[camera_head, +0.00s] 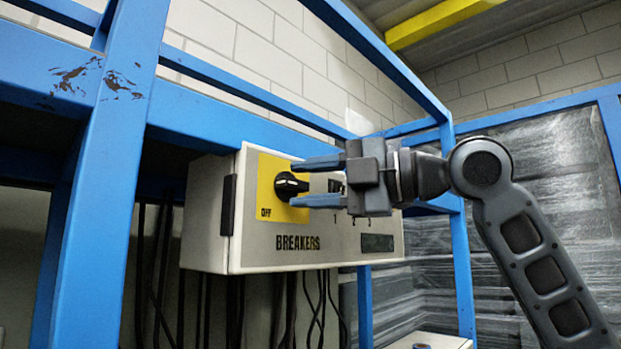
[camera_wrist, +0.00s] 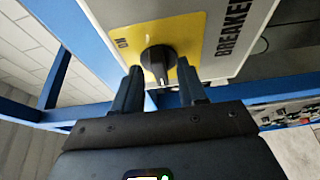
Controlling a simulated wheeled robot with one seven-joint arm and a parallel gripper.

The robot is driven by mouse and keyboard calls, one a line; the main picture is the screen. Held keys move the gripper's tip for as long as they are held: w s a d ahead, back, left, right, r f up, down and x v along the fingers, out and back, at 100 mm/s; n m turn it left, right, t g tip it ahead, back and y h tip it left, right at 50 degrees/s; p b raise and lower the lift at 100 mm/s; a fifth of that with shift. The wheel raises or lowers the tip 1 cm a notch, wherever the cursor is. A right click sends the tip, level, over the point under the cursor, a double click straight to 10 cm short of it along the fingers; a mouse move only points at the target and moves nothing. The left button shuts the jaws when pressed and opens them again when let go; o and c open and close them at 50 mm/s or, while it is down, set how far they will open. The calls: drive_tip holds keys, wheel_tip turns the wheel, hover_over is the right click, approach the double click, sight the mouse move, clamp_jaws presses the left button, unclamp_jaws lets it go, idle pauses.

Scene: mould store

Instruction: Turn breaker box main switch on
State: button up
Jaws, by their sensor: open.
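The breaker box (camera_head: 300,258) is a pale box with the word BREAKERS on its front. Its main switch, a black rotary knob (camera_head: 288,186), sits on a yellow plate (camera_head: 268,170). OFF is readable on the plate in the head view, and ON in the wrist view. My gripper (camera_head: 294,184) is open, with one finger above the knob and one below it in the head view. In the wrist view the knob (camera_wrist: 158,62) shows between the two fingertips (camera_wrist: 160,72). Contact cannot be told, nor exactly which label the knob points to. My gripper partly covers the smaller breakers to its right.
Blue frame posts and beams (camera_head: 105,160) stand left of and around the box. Black cables (camera_head: 290,305) hang below it. A plastic-wrapped stack (camera_head: 560,170) stands behind my arm on the right. A block wall (camera_head: 250,50) is behind.

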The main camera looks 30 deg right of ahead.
clamp_jaws()
idle(0.4)
